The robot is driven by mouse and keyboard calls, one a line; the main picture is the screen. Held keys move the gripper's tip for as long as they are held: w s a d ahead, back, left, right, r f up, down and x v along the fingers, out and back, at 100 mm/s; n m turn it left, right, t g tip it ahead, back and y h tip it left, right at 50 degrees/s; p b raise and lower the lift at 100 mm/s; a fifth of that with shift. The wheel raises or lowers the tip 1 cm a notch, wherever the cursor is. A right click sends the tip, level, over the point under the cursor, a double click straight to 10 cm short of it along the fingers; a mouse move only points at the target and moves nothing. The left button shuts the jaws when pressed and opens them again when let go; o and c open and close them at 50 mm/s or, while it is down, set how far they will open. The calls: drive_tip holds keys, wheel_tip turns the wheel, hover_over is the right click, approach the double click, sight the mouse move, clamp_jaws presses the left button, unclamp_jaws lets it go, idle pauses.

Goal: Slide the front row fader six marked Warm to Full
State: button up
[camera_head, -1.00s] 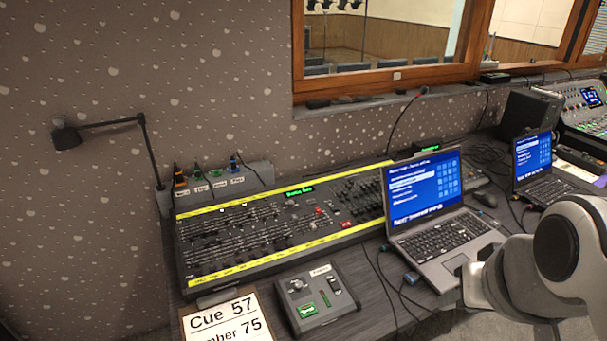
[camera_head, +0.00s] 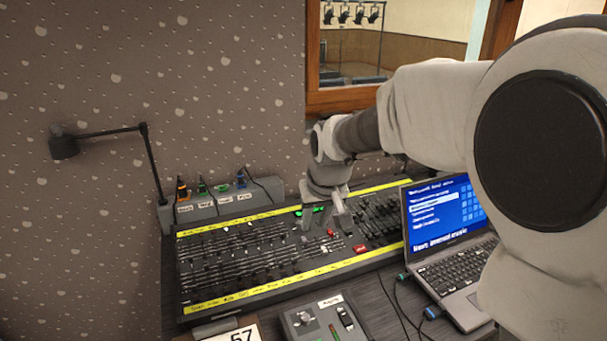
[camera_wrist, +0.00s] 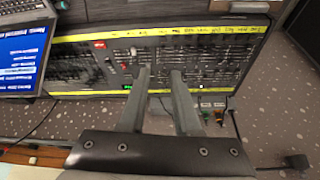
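The lighting desk (camera_head: 178,268) lies on the table, with rows of small faders between two yellow label strips. The front row of faders (camera_head: 245,276) sits just above the front strip (camera_head: 262,288); its labels are too small to tell which one reads Warm. My gripper (camera_head: 326,230) points down over the desk's middle, right of most of the fader rows, near a red button. In the wrist view, its two fingers (camera_wrist: 161,70) are apart with nothing between them. Whether the tips touch the desk cannot be told.
A laptop (camera_head: 445,228) stands right of the desk, with cables before it. A small control box (camera_head: 318,322) and a cue card (camera_head: 240,334) lie in front. A grey box with coloured plugs (camera_head: 222,204) and a lamp (camera_head: 64,147) stand behind at left.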

drive_tip(key=n+b, duration=0.1)
drive_tip(key=n, duration=0.1)
approach(267, 267)
drive_tip(key=shift+g, duration=0.4)
drive_tip(key=shift+w+b+x, duration=0.15)
drive_tip(key=shift+b+x, duration=1.1)
drive_tip(key=shift+x, duration=0.8)
drive_tip(key=shift+w+b+x, duration=0.2)
drive_tip(key=shift+b+x, duration=1.05)
drive_tip(key=shift+x, duration=0.8)
drive_tip(key=shift+r, duration=0.1)
drive_tip(key=shift+c, duration=0.2)
clamp_jaws()
drive_tip(key=shift+w+a+r+p, duration=0.1)
drive_tip(key=shift+w+a+p, duration=0.3)
drive_tip(key=shift+w, duration=0.5)
drive_tip(key=shift+w+a+r+p, duration=0.1)
drive_tip(key=shift+w+a+p, duration=0.15)
drive_tip(key=shift+w+a, duration=0.5)
drive_tip(key=shift+w+a+r+p, duration=0.15)
drive_tip(key=shift+w+p, duration=0.15)
drive_tip(key=shift+w, duration=0.8)
unclamp_jaws()
drive_tip(key=shift+r+p, duration=0.7)
drive_tip(key=shift+r, duration=0.5)
